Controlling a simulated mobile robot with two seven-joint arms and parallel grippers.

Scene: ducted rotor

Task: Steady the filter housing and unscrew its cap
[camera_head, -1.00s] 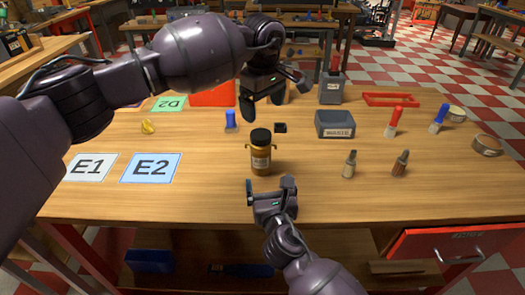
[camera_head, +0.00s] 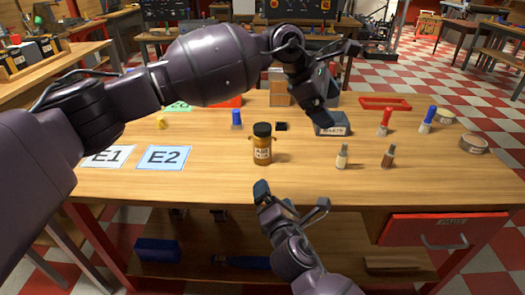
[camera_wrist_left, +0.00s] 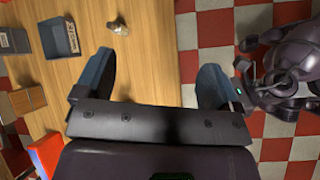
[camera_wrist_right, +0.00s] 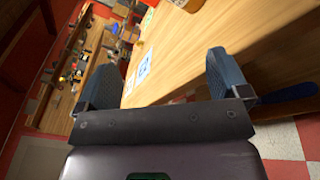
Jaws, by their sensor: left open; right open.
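The filter housing (camera_head: 262,154) is an amber jar with a pale label and a black cap (camera_head: 262,130). It stands upright on the table in the head view, with the cap seated on top. My left gripper (camera_head: 335,80) is open and empty, above and to the right of the housing, over the back part of the table. Its spread fingers also show in the left wrist view (camera_wrist_left: 153,82). My right gripper (camera_head: 290,204) is open and empty at the table's front edge, nearer than the housing and apart from it.
A grey bin (camera_head: 331,130) stands right of the housing, with two small bottles (camera_head: 341,157) (camera_head: 388,157) in front of it. A blue piece (camera_head: 236,119) and a small black piece (camera_head: 281,126) are behind the housing. The E2 card (camera_head: 164,157) lies left. The wood directly around the housing is clear.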

